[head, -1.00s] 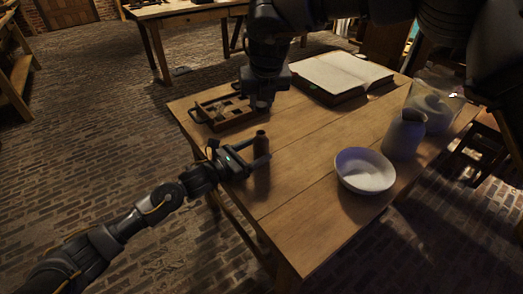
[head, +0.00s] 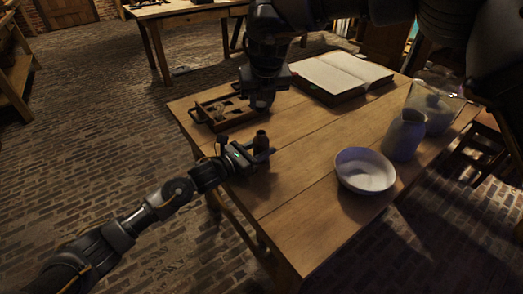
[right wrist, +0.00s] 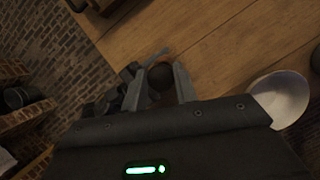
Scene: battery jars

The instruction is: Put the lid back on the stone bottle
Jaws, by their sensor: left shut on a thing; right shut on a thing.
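The stone bottle (head: 262,138) is a small, dark brown bottle standing near the left edge of the wooden table. My left gripper (head: 262,153) is shut around its body and covers most of it. My right gripper (head: 262,106) points down above the table, behind the bottle in the head view and beside a wooden tray. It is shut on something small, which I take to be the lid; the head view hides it. In the right wrist view, a dark round shape shows between the fingers of this gripper (right wrist: 161,82); I cannot tell whether it is the lid or the bottle beyond.
The compartmented wooden tray (head: 205,124) lies at the table's left edge. An open book (head: 340,73) lies at the back. A white bowl (head: 365,170), a pale jug (head: 403,136) and a glass jar (head: 436,106) stand on the right. The table's middle (head: 325,125) is clear.

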